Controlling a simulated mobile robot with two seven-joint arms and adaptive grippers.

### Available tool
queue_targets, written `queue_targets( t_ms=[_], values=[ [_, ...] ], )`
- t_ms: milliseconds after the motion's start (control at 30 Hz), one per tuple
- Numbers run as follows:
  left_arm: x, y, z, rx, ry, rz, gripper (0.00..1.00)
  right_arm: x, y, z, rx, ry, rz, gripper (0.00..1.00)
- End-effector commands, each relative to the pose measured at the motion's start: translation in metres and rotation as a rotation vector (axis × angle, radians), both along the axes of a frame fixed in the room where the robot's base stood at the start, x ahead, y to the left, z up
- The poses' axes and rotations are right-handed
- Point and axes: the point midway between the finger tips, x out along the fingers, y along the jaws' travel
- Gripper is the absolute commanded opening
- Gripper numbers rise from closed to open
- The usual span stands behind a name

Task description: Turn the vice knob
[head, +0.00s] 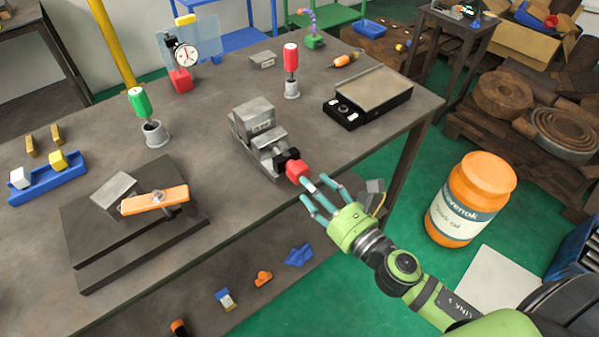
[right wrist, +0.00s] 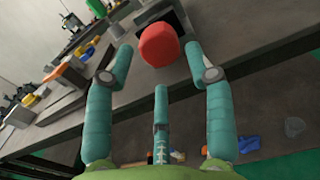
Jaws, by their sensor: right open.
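The grey vice (head: 258,137) stands on the bench near its right front edge. Its red knob (head: 297,170) points toward my right gripper. In the right wrist view the red knob (right wrist: 159,46) sits ahead, between the tips of the upper two fingers. My right gripper (head: 318,192) is open with its teal fingers close to the knob. The wrist view shows the fingers spread around it, with a gap on the right side; whether any finger touches it I cannot tell. My left gripper is not in view.
An orange-handled clamp (head: 155,200) lies on a dark plate to the left. A black scale (head: 368,97) and a red-handled tool (head: 291,70) stand behind the vice. The bench front edge lies below the knob.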

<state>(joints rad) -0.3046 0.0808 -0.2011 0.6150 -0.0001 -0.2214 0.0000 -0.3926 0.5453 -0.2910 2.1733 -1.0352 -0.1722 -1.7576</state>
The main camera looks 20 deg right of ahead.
Motion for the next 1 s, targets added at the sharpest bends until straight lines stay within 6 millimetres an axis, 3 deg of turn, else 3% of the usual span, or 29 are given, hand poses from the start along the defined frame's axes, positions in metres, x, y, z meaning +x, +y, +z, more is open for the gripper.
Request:
queue_targets(
  t_ms=[333, 733, 767, 833, 867, 1000],
  values=[
    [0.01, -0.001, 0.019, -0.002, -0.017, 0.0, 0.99, 0.045, 0.016, 0.002, 0.004, 0.001, -0.002, 0.54],
    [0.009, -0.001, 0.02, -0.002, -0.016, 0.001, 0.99, 0.053, 0.019, 0.0, 0.004, 0.004, -0.001, 0.54],
    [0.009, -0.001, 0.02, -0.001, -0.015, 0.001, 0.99, 0.053, 0.019, 0.0, 0.004, 0.004, -0.001, 0.46],
    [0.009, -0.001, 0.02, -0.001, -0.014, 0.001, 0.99, 0.053, 0.019, 0.0, 0.004, 0.004, -0.002, 0.18],
    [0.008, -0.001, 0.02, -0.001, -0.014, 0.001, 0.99, 0.053, 0.019, 0.0, 0.004, 0.004, -0.002, 0.12],
    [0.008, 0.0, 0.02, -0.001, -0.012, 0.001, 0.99, 0.053, 0.018, -0.001, 0.005, 0.005, -0.002, 0.12]
  ],
)
